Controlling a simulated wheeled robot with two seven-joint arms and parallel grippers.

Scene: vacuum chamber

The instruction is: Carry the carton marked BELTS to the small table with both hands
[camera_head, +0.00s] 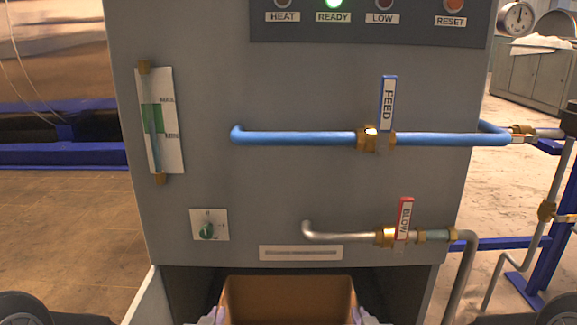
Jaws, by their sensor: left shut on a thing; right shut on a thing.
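A brown carton (288,299) shows at the bottom middle of the head view, in front of the dark gap under the grey cabinet. Its lower part is cut off by the picture's edge, and no BELTS marking shows on the visible part. My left gripper (213,317) is at the carton's left side and my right gripper (363,317) at its right side. Both are shut on the carton, with only their tips in view. The small table is not in view.
The grey cabinet (300,190) fills the middle, close ahead. A blue FEED pipe (300,138) and a grey BLOW pipe (345,236) run along its front. A blue frame (550,240) with pipes stands at right. Open brown floor (70,230) lies at left.

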